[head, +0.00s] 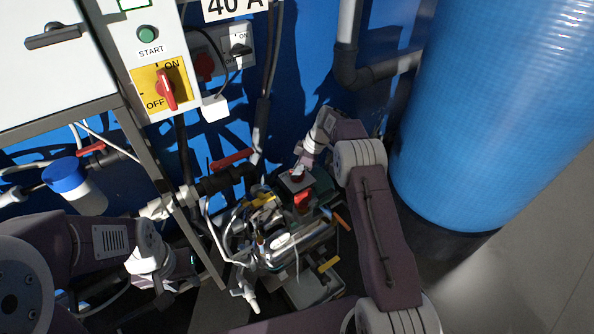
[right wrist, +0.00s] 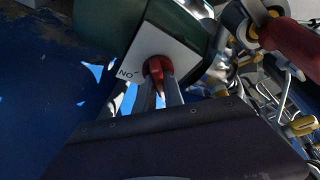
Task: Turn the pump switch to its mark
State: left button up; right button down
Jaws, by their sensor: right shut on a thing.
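The pump switch is a red knob (right wrist: 158,68) on a pale plate (right wrist: 143,50), fixed to a dark green housing (right wrist: 190,25) in the right wrist view. The plate carries the word ON and a short mark to the left of the knob. My right gripper (right wrist: 162,92) is shut on the knob, with a finger on each side. The knob's pointing direction is partly hidden by the fingers. In the head view my right gripper (head: 301,166) reaches down to this plate (head: 298,185). My left gripper (head: 182,268) is at lower left, apart from the pump; its fingers are unclear.
A white panel with a green START button (head: 147,34) and a red ON/OFF switch (head: 167,90) hangs at upper left. A red-handled valve (head: 232,160) on a dark pipe is left of the pump. A big blue tank (head: 500,110) stands at right. Cables and fittings crowd the pump.

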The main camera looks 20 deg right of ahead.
jog(key=c, duration=1.4)
grip_release()
jog(key=shift+c, duration=0.2)
jog(key=p+v, duration=0.1)
jog(key=v, duration=0.8)
